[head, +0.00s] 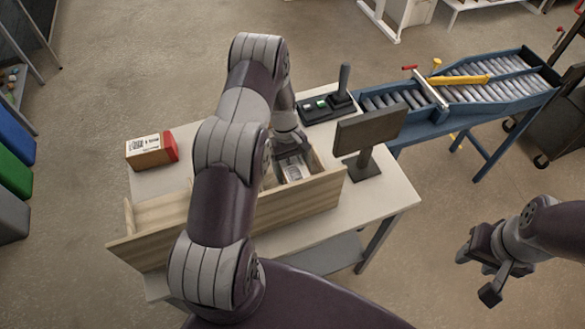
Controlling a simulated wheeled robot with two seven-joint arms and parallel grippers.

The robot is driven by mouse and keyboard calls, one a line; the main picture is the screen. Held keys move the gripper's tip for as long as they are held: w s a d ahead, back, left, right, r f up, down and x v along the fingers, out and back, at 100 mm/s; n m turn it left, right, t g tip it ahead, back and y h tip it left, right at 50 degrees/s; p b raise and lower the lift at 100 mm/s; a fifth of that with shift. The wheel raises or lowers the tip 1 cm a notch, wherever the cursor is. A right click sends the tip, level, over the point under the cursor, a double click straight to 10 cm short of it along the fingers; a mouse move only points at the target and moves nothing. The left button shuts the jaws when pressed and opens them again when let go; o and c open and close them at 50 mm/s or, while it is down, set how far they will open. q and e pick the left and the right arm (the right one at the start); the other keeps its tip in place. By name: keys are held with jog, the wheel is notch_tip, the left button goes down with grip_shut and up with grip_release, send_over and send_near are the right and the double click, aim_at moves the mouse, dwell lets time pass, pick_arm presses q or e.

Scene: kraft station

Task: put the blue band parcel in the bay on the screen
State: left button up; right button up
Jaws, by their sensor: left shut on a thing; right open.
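My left gripper (291,155) reaches down into the right end of the wooden bay rack (300,198). It is shut on a parcel (294,171) with a white label, inside or just over the rightmost bay. The colour of this parcel's band cannot be seen, and the rack's front wall and my gripper hide much of it. The screen (370,130) stands on the table to the right of the rack; no readable content shows on it. My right gripper (482,272) is open and empty, off the table at the lower right.
A brown parcel with a red end (152,151) lies on the white table (395,196) at the left. A control box with a green button and a black upright (328,103) stands behind the rack. A blue roller conveyor (455,95) runs off right. My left arm hides the rack's middle.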

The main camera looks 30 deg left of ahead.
pick_arm(q)
jog(key=shift+a+f, duration=0.1)
jog(key=shift+f, duration=0.85)
pick_arm(e)
jog(key=shift+r, duration=0.45)
pick_arm(q)
jog(key=shift+f, duration=0.1)
pick_arm(e)
jog(key=shift+f, duration=0.1)
